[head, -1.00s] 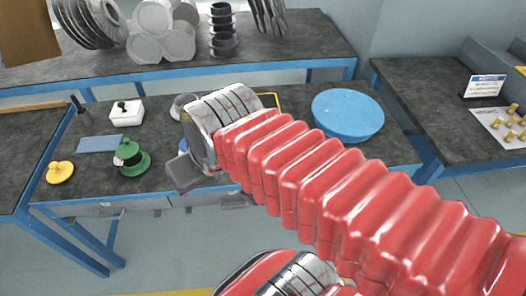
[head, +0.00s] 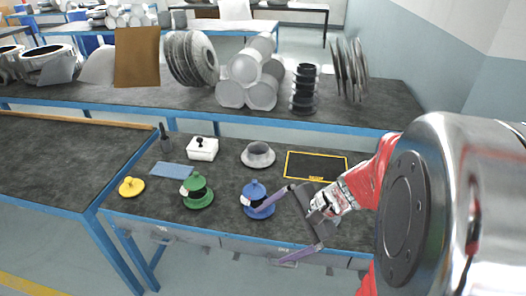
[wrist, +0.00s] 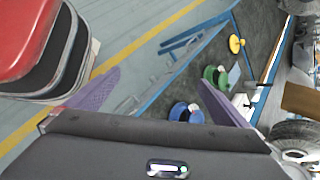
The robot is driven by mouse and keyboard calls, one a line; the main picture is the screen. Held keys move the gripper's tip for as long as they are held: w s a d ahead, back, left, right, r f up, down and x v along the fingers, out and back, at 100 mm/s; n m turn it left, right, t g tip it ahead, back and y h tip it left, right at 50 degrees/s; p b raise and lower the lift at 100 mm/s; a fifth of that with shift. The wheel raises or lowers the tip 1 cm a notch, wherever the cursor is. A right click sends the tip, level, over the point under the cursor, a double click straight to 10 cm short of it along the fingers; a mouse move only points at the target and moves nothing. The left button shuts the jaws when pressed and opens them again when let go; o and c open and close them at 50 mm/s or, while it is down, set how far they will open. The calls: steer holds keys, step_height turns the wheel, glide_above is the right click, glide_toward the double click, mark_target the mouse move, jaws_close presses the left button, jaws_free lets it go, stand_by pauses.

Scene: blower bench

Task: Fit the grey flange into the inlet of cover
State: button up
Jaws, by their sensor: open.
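The grey flange (head: 258,154), a round ring with a wide rim and raised collar, sits on the middle bench in the head view. My gripper (head: 266,237) is open and empty at the bench's front edge, to the front of the flange and apart from it. Its upper purple finger overlaps the blue flanged piece (head: 258,198) in the picture; contact cannot be told. In the wrist view both fingers of my gripper (wrist: 160,76) are spread with nothing between them. I cannot surely identify the cover or its inlet; my arm hides the bench's right part.
A green flanged piece (head: 197,190), a yellow knobbed piece (head: 131,187), a blue plate (head: 172,170) and a white box (head: 202,148) stand left of the flange. A yellow-bordered black mat (head: 317,166) lies to its right, bare where visible.

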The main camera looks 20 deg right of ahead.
steer(key=w+d+f+m+t, duration=0.1)
steer(key=d+f+m+t, duration=0.2)
steer(key=d+m, duration=0.25)
steer(key=w+d+f+m+t, duration=0.1)
steer(key=d+f+m+t, duration=0.2)
steer(key=d+m, duration=0.3)
steer(key=m+t+h, duration=0.3)
steer(key=m+h, duration=0.3)
steer(key=m, duration=0.3)
glide_toward(336, 218)
steer(key=a+r, duration=0.2)
steer(key=r, duration=0.1)
steer(key=shift+s+a+n, duration=0.1)
steer(key=shift+s+n, duration=0.15)
steer(key=shift+s, duration=0.1)
steer(key=shift+x, duration=4.35)
steer(key=shift+a, duration=0.2)
steer(key=shift+x, duration=2.55)
